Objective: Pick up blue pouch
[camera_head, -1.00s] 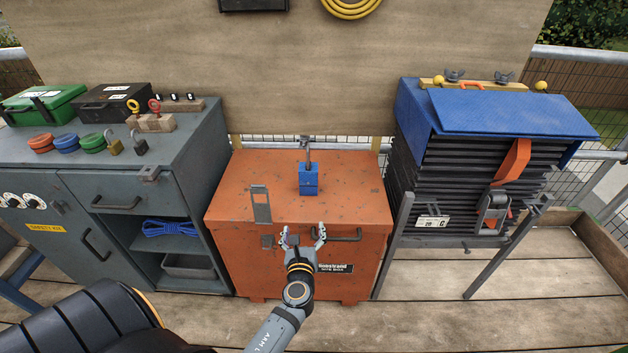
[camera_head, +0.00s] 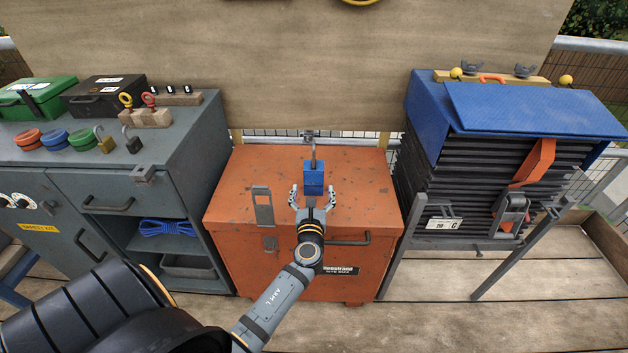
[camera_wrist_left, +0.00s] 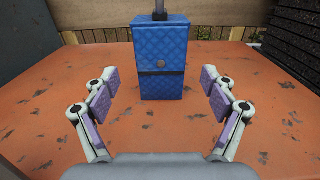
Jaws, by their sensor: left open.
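The blue pouch (camera_head: 314,178) is a small upright blue box shape on top of the orange site box (camera_head: 365,190), below a grey hook or shackle. My right gripper is not in view.
A grey cabinet (camera_head: 190,130) with padlocks, coloured discs and cases stands on the left. A rack of dark tiles (camera_head: 430,185) under a blue cover (camera_head: 530,110) stands on the right. A wooden board (camera_head: 320,80) rises behind. The box top around the pouch is mostly clear.

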